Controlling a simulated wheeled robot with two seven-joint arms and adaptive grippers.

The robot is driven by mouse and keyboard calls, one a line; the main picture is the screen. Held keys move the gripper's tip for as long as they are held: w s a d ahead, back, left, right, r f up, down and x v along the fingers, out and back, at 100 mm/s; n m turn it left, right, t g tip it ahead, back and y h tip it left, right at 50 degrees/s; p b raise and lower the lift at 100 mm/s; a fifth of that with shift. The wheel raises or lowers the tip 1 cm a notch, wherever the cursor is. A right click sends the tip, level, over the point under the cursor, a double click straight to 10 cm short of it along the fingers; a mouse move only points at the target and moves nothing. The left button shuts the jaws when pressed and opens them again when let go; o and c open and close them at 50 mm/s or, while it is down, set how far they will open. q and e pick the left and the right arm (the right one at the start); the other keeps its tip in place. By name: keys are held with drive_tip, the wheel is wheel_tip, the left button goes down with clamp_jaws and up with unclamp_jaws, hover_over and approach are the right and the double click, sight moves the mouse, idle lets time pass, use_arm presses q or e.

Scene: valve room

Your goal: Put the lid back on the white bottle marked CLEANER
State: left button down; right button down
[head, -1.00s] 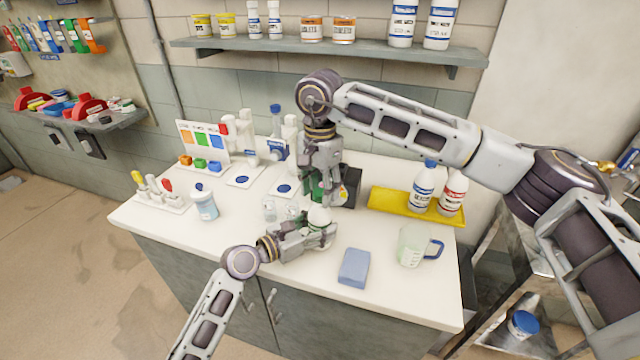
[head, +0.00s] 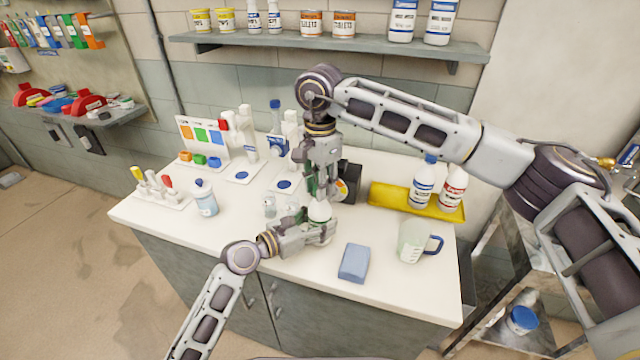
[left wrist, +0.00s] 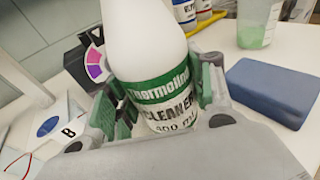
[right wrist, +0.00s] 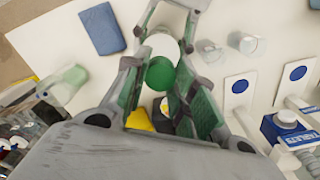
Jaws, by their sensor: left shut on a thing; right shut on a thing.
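The white CLEANER bottle (head: 320,211) has a green-banded label, readable in the left wrist view (left wrist: 165,95). My left gripper (head: 318,230) is shut around its body and holds it near the front of the counter; its top is cut off in the left wrist view. My right gripper (head: 320,190) points down directly above the bottle. In the right wrist view, it is shut on a round green lid (right wrist: 160,73), with the white bottle (right wrist: 162,44) just beyond it. I cannot tell whether the lid touches the neck.
A blue sponge (head: 354,263) and a measuring jug (head: 412,242) stand to the right. A yellow tray (head: 385,200) with two bottles is behind them. Small glasses (head: 270,207) are close left of the grippers.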

drive_tip(key=m, duration=0.9)
drive_tip(key=shift+m, duration=0.3)
drive_tip(key=m, duration=0.4)
drive_tip(key=shift+m, duration=0.4)
drive_tip(key=m, duration=0.4)
drive_tip(key=shift+m, duration=0.4)
drive_tip(key=c, duration=1.1)
unclamp_jaws()
drive_tip(key=shift+r, duration=5.95)
